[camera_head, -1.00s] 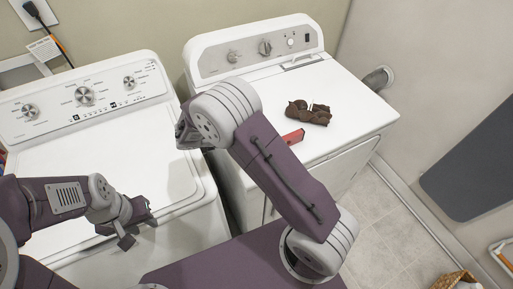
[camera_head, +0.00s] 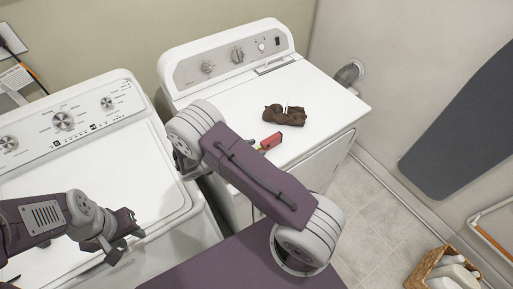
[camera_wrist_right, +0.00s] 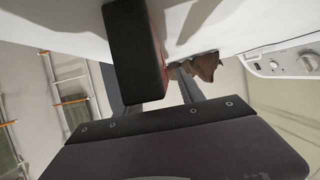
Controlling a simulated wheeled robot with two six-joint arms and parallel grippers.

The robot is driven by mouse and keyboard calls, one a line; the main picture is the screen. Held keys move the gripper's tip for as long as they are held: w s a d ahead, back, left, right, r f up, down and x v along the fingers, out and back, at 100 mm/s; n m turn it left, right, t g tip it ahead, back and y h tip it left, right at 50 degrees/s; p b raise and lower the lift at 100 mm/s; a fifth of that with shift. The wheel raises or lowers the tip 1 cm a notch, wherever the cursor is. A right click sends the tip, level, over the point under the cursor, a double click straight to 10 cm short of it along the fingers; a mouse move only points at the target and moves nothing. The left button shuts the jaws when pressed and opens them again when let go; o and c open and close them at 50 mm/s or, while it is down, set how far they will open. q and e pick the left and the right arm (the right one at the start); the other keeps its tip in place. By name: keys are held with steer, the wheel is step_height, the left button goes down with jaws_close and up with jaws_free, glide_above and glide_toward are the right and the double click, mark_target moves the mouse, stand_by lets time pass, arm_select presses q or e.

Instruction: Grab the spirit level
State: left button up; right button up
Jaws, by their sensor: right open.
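The spirit level (camera_head: 269,142) is red and lies on the white dryer top. In the head view only one end shows beside my right arm; the rest is hidden behind the arm. In the right wrist view a dark block with a reddish side (camera_wrist_right: 136,45), which looks like the level's end, stands close up in front of my right gripper (camera_wrist_right: 152,88). The right gripper is open, its fingers partly hidden by this block; I cannot tell whether they touch it. My left gripper (camera_head: 126,240) is open and empty above the washer's front.
A crumpled brown cloth (camera_head: 285,115) lies on the dryer (camera_head: 325,90) behind the level; it also shows in the wrist view (camera_wrist_right: 206,66). The washer (camera_head: 85,170) is at the left. A wicker basket (camera_head: 424,265) stands on the floor at the right.

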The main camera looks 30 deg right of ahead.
steer(key=shift+w+d+f, duration=0.15)
steer(key=shift+d+f, duration=0.2)
steer(key=shift+d, duration=0.3)
jaws_close()
stand_by(1.0)
